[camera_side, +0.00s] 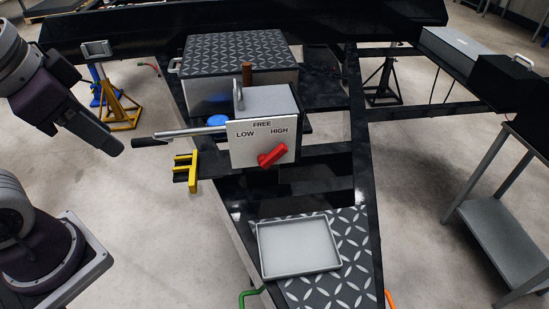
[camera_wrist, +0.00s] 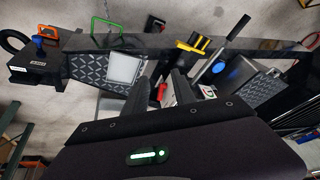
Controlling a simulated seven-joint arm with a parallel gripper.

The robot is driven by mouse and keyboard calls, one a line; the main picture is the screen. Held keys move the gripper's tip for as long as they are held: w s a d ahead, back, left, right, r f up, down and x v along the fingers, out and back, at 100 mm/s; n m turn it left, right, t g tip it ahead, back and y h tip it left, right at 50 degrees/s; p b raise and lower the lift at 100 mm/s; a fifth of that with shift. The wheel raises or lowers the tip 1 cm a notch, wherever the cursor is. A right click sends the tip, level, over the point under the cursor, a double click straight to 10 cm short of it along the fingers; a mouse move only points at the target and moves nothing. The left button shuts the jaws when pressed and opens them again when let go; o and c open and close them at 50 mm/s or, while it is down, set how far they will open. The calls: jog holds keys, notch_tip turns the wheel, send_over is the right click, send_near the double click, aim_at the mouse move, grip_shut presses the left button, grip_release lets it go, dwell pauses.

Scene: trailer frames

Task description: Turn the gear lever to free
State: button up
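The red gear lever (camera_side: 272,156) sits on the white front plate (camera_side: 240,153) of a grey gear box (camera_side: 266,102). The plate is marked LOW at left, FREE at top and HIGH at right. The lever is slanted, its upper right end towards HIGH. In the wrist view, the lever (camera_wrist: 162,92) shows small beyond and between my two dark fingers. My gripper (camera_wrist: 161,84) is open and empty, with the fingers apart.
A silver crank with a black grip (camera_side: 150,142) sticks out left from the gear box, above a yellow bracket (camera_side: 185,172). A grey tray (camera_side: 298,247) lies on the trailer's patterned plate in front. A side table (camera_side: 500,235) stands at right.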

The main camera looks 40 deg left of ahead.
jog(key=shift+o, duration=0.5)
jog(key=w+f+m+g+y, duration=0.1)
jog(key=w+f+m+y, duration=0.1)
jog(key=w+m, duration=0.3)
jog(key=w+a+f+m+g+y, duration=0.1)
jog(key=w+f+m+g+y, duration=0.1)
jog(key=w+m, duration=0.3)
jog(key=shift+w+a+y, duration=0.25)
jog(key=shift+w+y, duration=0.15)
jog(key=shift+w, duration=0.1)
jog(key=m+t+y, duration=0.8)
jog(key=m+t, duration=0.3)
jog(key=m, duration=1.3)
send_near(280, 155)
jog(key=x, duration=0.9)
jog(key=shift+w+a, duration=0.15)
grip_shut()
